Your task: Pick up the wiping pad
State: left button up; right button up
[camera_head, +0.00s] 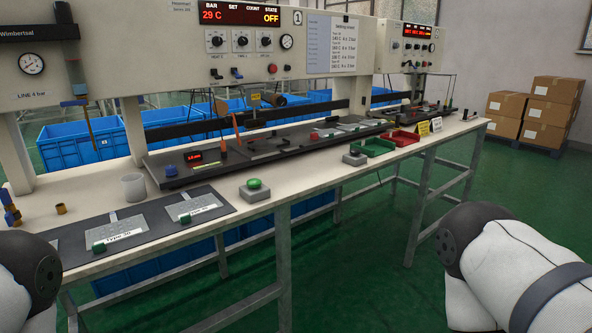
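I cannot make out a wiping pad for certain in the head view. A long workbench (330,188) crosses the picture. On its near left part lies a dark mat (151,230) with keypad films (116,232) on it; one bears a "Type" label. Small green pieces (99,247) sit at the films' near edges. A whitish cup-like cylinder (133,187) stands behind the mat. Only links of my two arms show, at the lower left and lower right corners. Neither gripper is in the picture.
A grey box with a green button (255,190) sits at the bench's front edge. Green (372,147) and red (400,138) trays stand farther right. A control panel (240,45) rises behind. Blue crates (80,142) and stacked cartons (548,112) stand beyond. Green floor is clear in front.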

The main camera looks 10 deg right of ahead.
aim_at(402, 107)
jog(key=i+l+u, duration=0.35)
jog(key=l, duration=1.25)
jog(key=i+l+u, duration=0.25)
jog(key=l+u, duration=0.15)
jog(key=l, duration=1.2)
jog(key=l+u, duration=0.35)
jog(key=l, duration=1.3)
